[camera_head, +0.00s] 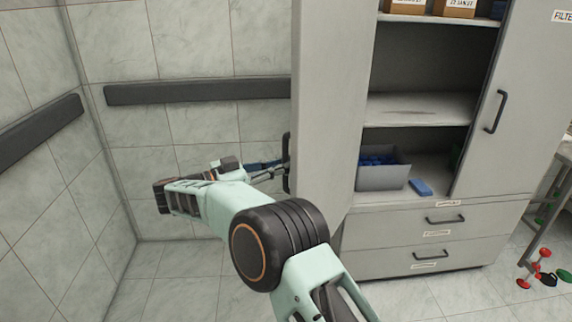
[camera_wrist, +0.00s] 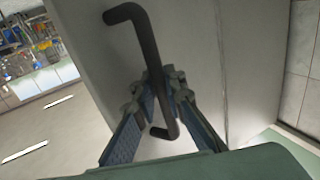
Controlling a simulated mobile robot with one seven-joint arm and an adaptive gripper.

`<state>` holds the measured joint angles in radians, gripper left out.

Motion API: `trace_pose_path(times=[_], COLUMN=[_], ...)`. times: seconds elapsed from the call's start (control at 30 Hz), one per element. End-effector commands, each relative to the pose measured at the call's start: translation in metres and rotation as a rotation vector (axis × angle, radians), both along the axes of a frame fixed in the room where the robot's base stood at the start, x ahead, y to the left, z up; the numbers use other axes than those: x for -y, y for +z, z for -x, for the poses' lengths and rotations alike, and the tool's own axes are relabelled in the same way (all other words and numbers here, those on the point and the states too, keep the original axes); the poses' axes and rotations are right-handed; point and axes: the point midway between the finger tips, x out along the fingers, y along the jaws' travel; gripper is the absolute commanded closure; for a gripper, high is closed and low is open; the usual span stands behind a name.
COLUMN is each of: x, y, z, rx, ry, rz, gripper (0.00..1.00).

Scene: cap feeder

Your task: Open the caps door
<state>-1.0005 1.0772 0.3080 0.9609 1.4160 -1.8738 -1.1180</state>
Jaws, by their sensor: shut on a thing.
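The caps door (camera_head: 328,110) is the left door of a grey cabinet. It stands swung open, and the shelves behind it show. Its dark bar handle (camera_head: 287,150) is on the door's outer left side. My gripper (camera_head: 280,165) is at this handle, with my arm reaching in from below. In the wrist view, the fingers of my gripper (camera_wrist: 163,98) are closed around the handle (camera_wrist: 146,45), below its upper bend. The door face (camera_wrist: 200,40) lies behind the handle. The fingertips are small and partly hidden in the head view.
Inside the cabinet (camera_head: 417,107) are a grey bin (camera_head: 383,175) with blue items and a blue block (camera_head: 420,187). A closed right door (camera_head: 520,100) and two drawers (camera_head: 430,240) adjoin. A tiled wall with a dark rail (camera_head: 200,90) is at left. Red and green objects (camera_head: 540,268) lie at right.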

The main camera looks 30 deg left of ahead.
Motion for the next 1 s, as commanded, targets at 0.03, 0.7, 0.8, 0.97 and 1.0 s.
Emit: trace_pose_path(times=[0.03, 0.7, 0.8, 0.97, 1.0], x=[0.0, -0.002, -0.009, -0.029, -0.035], y=[0.003, 0.0, 0.0, 0.0, -0.001], z=[-0.001, 0.003, 0.012, 0.038, 0.046], rx=[0.004, 0.001, 0.001, 0.001, 0.001], ry=[0.0, 0.001, 0.002, 0.003, 0.004], rz=[-0.001, -0.001, -0.002, -0.002, -0.002], gripper=[1.0, 0.72, 0.72, 0.72, 0.72])
